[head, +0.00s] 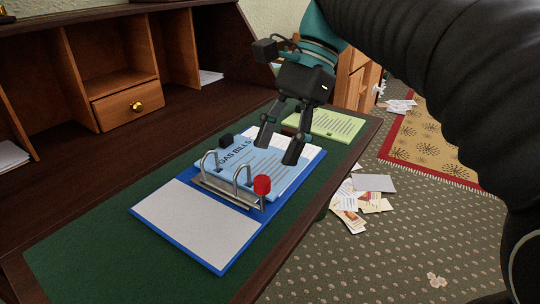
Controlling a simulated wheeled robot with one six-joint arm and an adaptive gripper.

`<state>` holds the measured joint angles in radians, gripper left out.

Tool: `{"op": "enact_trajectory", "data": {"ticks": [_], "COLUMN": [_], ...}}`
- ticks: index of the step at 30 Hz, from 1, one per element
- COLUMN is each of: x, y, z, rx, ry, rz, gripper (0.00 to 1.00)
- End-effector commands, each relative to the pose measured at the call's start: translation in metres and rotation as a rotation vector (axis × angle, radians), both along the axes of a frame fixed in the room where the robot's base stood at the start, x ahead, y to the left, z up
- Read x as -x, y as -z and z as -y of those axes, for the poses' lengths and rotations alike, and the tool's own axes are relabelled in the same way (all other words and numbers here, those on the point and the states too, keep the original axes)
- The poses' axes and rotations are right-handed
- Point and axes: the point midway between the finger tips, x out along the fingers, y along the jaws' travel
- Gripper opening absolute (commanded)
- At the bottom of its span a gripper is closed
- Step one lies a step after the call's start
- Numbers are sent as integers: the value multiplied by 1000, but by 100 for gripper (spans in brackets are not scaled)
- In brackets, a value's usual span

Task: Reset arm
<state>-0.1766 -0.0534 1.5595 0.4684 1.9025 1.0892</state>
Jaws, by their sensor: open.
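My gripper (281,147) is in the head view, near the middle. Its two dark fingers point down and stand apart, with nothing seen between them. It hangs over the right part of an open blue binder (220,264) on the desk. Whether the fingertips touch the papers below, I cannot tell. A blue sheet marked "GAS BILLS" (235,165) lies in the binder, by its metal rings (240,181).
The wooden desk (60,252) has a green top and cubbyholes with a small drawer (130,104) behind. A green paper (330,125) lies beyond the binder. Papers (373,183) are scattered on the carpet. A patterned rug (450,135) lies at right.

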Motion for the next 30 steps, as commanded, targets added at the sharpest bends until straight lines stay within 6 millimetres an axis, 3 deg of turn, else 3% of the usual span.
{"op": "enact_trajectory", "data": {"ticks": [6, 17, 23, 30], "x": [-4, -2, 13, 39], "y": [-10, -7, 23, 84], "z": [5, 7, 31, 80], "rx": [0, -1, 10, 110], "ry": [0, -3, -62, -249], "rz": [0, 21, 211, 547], "gripper": [53, 53, 53, 53]}}
